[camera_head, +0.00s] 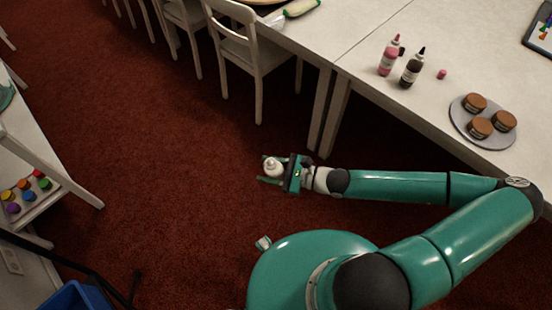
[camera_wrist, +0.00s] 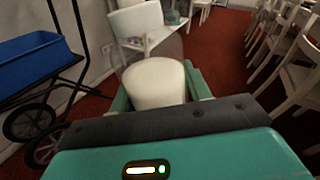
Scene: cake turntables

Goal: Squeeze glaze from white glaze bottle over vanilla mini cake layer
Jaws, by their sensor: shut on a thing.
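My gripper (camera_head: 276,172) is shut on the white glaze bottle (camera_head: 272,166) and holds it in the air over the red carpet, left of the table. In the wrist view the bottle (camera_wrist: 155,83) stands between my two fingers, with its pale, smooth side filling the gap. Its tip is hard to make out in the wrist view. No vanilla mini cake layer can be made out in either view. Three brown-topped mini cakes (camera_head: 480,128) sit on a round grey turntable (camera_head: 457,116) at the right table's edge.
A pink bottle (camera_head: 388,58) and a dark bottle (camera_head: 412,70) stand on the white table (camera_head: 352,62), with a small pink cap (camera_head: 441,74) nearby. White chairs (camera_head: 257,62) line the table. A blue bin on a cart (camera_wrist: 32,60) stands at the left of the wrist view. Carpet around my gripper is clear.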

